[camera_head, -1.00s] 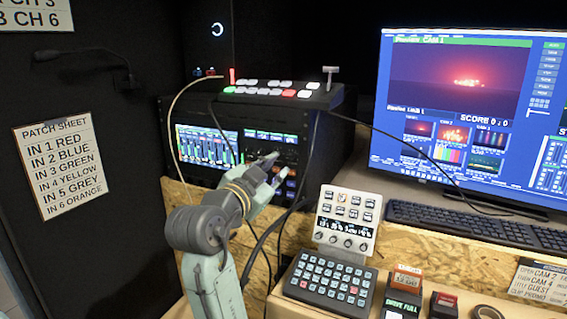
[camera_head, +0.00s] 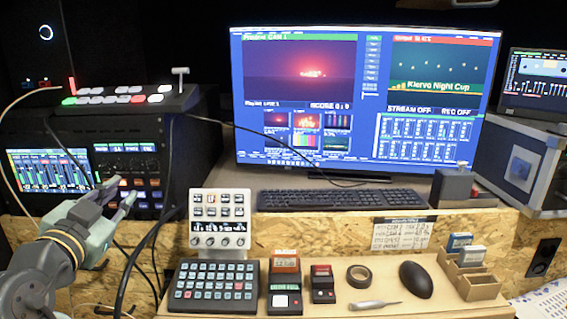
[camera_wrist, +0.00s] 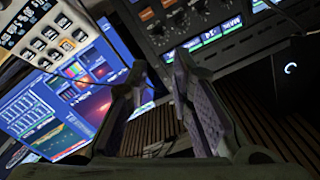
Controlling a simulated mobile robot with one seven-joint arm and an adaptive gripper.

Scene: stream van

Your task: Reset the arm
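My gripper (camera_head: 124,191) is at the left of the head view, its two fingers pointing up and right in front of the rack unit's panel. In the wrist view my gripper (camera_wrist: 160,66) has its two fingers apart with nothing between them. It is open and empty. My arm enters from the lower left of the head view. I cannot tell whether a fingertip touches the panel or a cable.
A switcher (camera_head: 130,97) sits on the rack unit (camera_head: 140,138) beside the gripper, with loose cables hanging close by. A button panel (camera_head: 219,214), keypad (camera_head: 212,287), tape roll (camera_head: 359,274) and mouse (camera_head: 416,279) are on the desk. The monitor (camera_head: 365,176) stands behind the keyboard (camera_head: 340,199).

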